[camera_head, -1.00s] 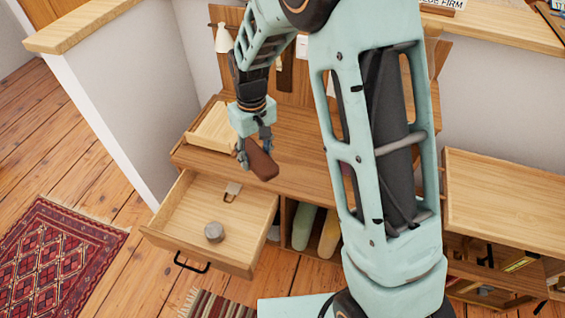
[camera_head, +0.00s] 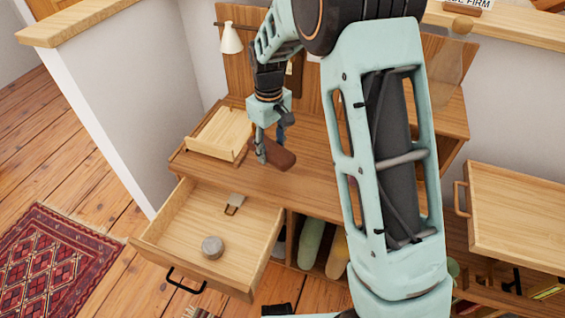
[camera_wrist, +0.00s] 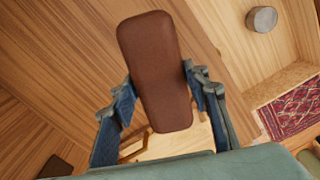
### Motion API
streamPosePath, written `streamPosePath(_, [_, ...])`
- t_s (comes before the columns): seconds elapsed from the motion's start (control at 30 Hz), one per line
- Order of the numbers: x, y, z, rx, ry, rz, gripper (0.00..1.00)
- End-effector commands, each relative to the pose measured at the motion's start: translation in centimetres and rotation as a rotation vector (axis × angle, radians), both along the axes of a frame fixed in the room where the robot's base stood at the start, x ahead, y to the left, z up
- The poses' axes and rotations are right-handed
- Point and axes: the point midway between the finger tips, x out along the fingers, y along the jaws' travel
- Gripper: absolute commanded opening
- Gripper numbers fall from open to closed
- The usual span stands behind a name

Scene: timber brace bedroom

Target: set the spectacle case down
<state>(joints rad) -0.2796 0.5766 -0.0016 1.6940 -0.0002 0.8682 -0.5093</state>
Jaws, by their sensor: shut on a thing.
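The brown spectacle case (camera_head: 279,154) is held between the fingers of my gripper (camera_head: 272,146) over the wooden desk top (camera_head: 306,178). In the wrist view the case (camera_wrist: 154,70) is long with rounded ends, and my gripper (camera_wrist: 160,98) is shut on its sides with both fingers. The head view does not show clearly whether the case touches the desk or hangs just above it.
An open drawer (camera_head: 180,228) below the desk's left part holds a round grey tin (camera_head: 212,247) and a small tag-like thing (camera_head: 234,203). A light wooden tray (camera_head: 218,136) stands on the desk's left end. Desk room right of the tray looks clear.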

Motion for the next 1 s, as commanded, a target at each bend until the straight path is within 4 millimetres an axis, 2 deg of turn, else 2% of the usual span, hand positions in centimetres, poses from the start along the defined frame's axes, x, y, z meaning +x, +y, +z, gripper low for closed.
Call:
streamPosePath(0.03, [0.3,-0.7,-1.5,-0.001,0.007,-0.001,0.17])
streamPosePath(0.1, [0.9,-1.3,-2.5,0.0,0.006,0.0,0.17])
streamPosePath(0.47, [2.3,-3.0,-5.0,0.0,0.004,-0.001,0.17])
streamPosePath(0.63, [2.3,-3.0,-7.6,-0.001,0.005,0.002,0.17])
streamPosePath(1.0, [2.3,-3.0,-8.2,0.001,0.004,0.001,0.17])
